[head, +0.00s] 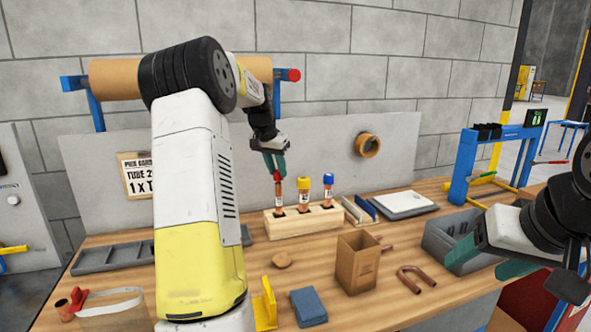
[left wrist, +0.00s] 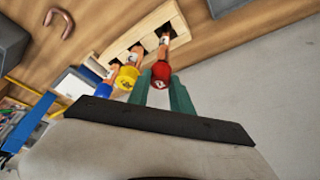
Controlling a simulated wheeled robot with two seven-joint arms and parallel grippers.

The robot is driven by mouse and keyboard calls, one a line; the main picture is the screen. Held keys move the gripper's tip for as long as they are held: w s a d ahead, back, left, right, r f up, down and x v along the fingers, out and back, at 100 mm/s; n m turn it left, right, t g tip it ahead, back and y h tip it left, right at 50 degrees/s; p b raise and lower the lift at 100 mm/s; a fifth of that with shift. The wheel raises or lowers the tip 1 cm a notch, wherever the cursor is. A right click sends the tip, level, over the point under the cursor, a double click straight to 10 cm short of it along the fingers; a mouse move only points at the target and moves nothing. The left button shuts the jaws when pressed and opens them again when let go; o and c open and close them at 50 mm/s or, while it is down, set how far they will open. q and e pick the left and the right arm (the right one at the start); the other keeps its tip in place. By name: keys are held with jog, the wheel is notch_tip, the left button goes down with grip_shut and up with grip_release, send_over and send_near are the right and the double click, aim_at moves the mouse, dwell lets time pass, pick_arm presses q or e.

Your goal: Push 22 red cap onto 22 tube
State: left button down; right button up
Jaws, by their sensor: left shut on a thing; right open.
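The red cap (head: 277,177) is at the top end of the left tube (head: 279,192), which stands in the wooden rack (head: 303,224). My left gripper (head: 275,168) comes from above and is shut on the red cap. In the left wrist view the cap (left wrist: 161,75) sits between the green fingers, in line with the tube (left wrist: 165,46). I cannot tell how far the cap is on the tube. My right gripper (head: 485,260) is open and empty over the grey bin at the right.
Yellow-capped (head: 303,187) and blue-capped (head: 327,183) tubes stand close to the right in the rack. A cardboard box (head: 358,262), a bent copper tube (head: 416,277) and a blue block (head: 309,306) lie in front. A grey bin (head: 437,237) is at the right.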

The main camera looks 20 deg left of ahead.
aim_at(276, 174)
pick_arm(q)
jog(key=shift+f, duration=1.85)
jog(key=c, duration=1.1)
grip_release()
jog(key=shift+r, duration=0.1)
jog(key=v, duration=0.7)
jog(key=shift+s+r, duration=0.1)
jog(key=shift+r, duration=0.2)
jog(key=s+d+r, duration=0.5)
jog(key=s+d, duration=0.3)
jog(key=s, duration=0.1)
jog(key=shift+n+t+h, duration=0.7)
jog(key=shift+t, duration=0.1)
jog(key=s+d+f, duration=0.1)
jog(key=s+d, duration=0.3)
jog(key=s, duration=0.4)
jog(key=s+d+f, duration=0.2)
jog(key=s+d, duration=0.2)
jog(key=s, duration=0.4)
jog(key=s+d+f, duration=0.2)
jog(key=s+d, duration=0.2)
jog(key=s, duration=0.4)
jog(key=shift+f, duration=0.2)
